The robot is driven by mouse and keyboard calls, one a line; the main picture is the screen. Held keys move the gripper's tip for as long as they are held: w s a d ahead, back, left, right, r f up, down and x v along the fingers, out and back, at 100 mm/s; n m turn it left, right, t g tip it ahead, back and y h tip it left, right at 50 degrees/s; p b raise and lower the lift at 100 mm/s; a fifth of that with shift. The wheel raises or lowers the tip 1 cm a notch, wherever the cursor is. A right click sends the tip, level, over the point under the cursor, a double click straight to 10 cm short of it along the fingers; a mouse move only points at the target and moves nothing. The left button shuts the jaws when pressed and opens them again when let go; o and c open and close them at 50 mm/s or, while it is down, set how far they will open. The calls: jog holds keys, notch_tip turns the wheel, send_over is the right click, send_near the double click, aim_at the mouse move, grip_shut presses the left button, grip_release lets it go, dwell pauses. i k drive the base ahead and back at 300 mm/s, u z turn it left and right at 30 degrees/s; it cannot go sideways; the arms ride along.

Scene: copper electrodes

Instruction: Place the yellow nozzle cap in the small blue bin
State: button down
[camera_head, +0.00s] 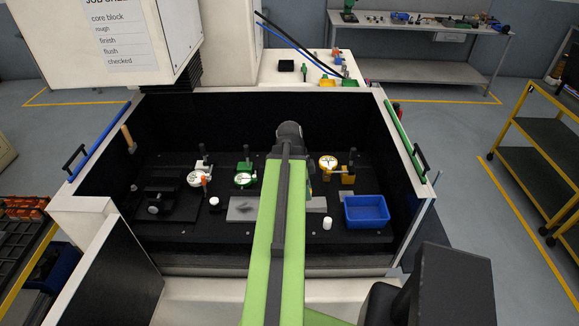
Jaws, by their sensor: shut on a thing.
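The small blue bin (367,223) stands on the black work floor of the machine enclosure, right of my arm. Its inside looks empty. My green and grey arm reaches forward over the middle of the enclosure. My gripper is hidden behind the arm, so its fingers and anything between them do not show. I cannot make out a yellow nozzle cap; the arm covers part of the floor. A small white cap-like piece (327,223) stands just left of the bin, and another white piece (214,203) is at the left.
Three dial gauges, white (197,178), green (245,180) and yellow (328,163), stand in a row behind. A grey plate (243,209) lies under the arm. A black fixture (157,205) is at the left. Enclosure walls surround the floor; the right wall (407,145) is beyond the bin.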

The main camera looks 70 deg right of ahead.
aim_at(363, 216)
jog(key=u, duration=0.35)
jog(key=k, duration=1.1)
jog(key=z, duration=0.3)
jog(key=i, duration=0.2)
jog(key=z, duration=0.05)
